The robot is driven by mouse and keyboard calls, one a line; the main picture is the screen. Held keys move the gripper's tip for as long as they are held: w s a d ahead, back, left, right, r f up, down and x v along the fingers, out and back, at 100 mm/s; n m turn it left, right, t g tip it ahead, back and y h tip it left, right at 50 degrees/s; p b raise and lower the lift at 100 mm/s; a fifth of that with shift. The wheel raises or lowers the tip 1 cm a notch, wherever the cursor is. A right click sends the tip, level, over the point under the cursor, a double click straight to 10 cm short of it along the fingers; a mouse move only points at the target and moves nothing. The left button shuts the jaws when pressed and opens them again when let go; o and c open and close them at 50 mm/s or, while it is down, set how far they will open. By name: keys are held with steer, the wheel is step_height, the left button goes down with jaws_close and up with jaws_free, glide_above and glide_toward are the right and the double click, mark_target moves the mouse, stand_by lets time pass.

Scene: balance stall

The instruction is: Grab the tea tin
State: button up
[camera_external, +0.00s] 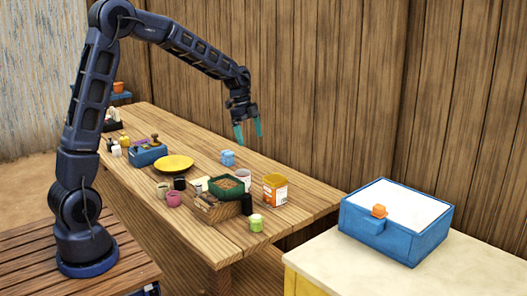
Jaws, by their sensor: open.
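A tin-like can (275,190) with an orange and white label stands upright near the right end of the wooden table; I cannot read its label to tell whether it is the tea tin. My gripper (248,139) has teal fingers that are spread and point down. It is empty, in the air above the table's back side, up and left of the can.
A green tray (226,187) and a wicker basket (212,211) stand left of the can. A blue box (398,240) sits right on a cream counter (345,272). The wooden wall is behind.

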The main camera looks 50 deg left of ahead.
mark_target(276, 186)
steer(key=w+f+m, duration=0.1)
steer(key=w+f, duration=0.2)
steer(key=f, duration=0.1)
steer(key=w+f+m+h, duration=0.1)
steer(key=w+f, duration=0.3)
steer(key=f, duration=0.1)
steer(key=w+f+m+g, duration=0.1)
steer(key=w+f+m, duration=0.1)
steer(key=w+f, duration=0.1)
steer(key=shift+w+a+f, duration=0.15)
steer(key=shift+f, duration=0.2)
steer(key=shift+w+a+f, duration=0.1)
steer(key=shift+f, duration=0.25)
steer(key=shift+h, duration=0.3)
steer(key=shift+x, duration=5.45)
steer(key=shift+w+a, duration=0.2)
steer(key=c, duration=1.2)
